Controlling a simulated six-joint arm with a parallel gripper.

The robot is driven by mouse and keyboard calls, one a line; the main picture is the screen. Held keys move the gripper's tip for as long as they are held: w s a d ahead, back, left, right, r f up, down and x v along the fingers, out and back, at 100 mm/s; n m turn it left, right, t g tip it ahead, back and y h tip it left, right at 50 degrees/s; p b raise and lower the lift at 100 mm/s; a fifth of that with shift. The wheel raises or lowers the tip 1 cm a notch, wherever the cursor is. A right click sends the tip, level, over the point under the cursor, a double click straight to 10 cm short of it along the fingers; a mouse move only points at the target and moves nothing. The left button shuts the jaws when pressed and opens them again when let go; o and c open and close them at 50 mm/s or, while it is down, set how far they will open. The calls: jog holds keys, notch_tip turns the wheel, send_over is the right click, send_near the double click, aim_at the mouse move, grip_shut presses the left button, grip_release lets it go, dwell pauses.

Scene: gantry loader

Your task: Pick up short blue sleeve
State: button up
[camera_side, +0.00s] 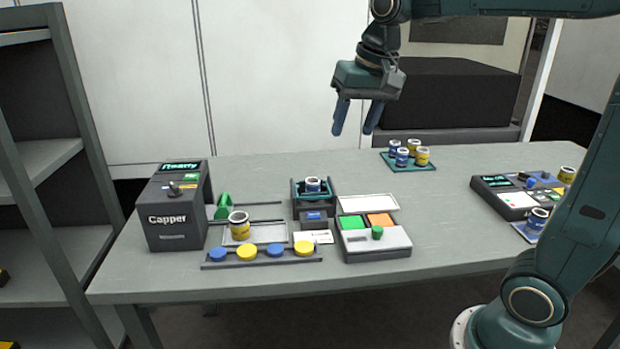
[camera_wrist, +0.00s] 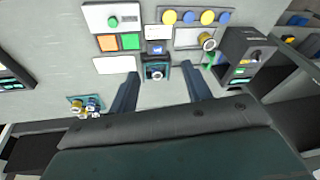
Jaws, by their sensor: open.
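My gripper (camera_side: 355,130) is open and empty, high above the back of the table; in the wrist view its two fingers (camera_wrist: 160,80) stand well apart. A blue sleeve (camera_side: 312,184) sits in a teal holder (camera_side: 298,198) at the table's middle. It also shows between the fingers in the wrist view (camera_wrist: 156,75), below and apart from them. Two blue sleeves, a front one (camera_side: 402,157) and a back one (camera_side: 394,146), stand with yellow ones on a teal tray (camera_side: 411,168). Another blue sleeve (camera_side: 537,218) stands at the right, partly behind my arm. I cannot tell which is the short one.
A capper machine (camera_side: 180,215) stands at the left, with a yellow sleeve (camera_side: 239,226) beside it and a rack of blue and yellow caps (camera_side: 262,256) in front. A panel with green and orange pads (camera_side: 375,242) is at the middle. The table between tray and panel is clear.

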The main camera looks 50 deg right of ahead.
jog(key=w+d+f+m+g, duration=0.1)
jog(key=w+d+f+m, duration=0.15)
jog(key=w, duration=0.35)
jog(key=w+d+f+m+g, duration=0.1)
jog(key=w+d+m, duration=0.1)
jog(key=w+d, duration=0.3)
jog(key=m+g, duration=0.1)
jog(key=m, duration=0.3)
send_over(313, 190)
jog(key=d, duration=0.1)
notch_tip(313, 190, down, 8)
jog(key=f, duration=0.1)
jog(key=shift+w+d+f+m, duration=0.1)
jog(key=shift+w+d+m, duration=0.15)
jog(key=shift+w+d, duration=0.25)
notch_tip(313, 190, down, 9)
jog(key=shift+r, duration=0.2)
jog(key=shift+a, duration=0.1)
jog(key=shift+w+f, duration=0.2)
jog(key=shift+f, duration=2.4)
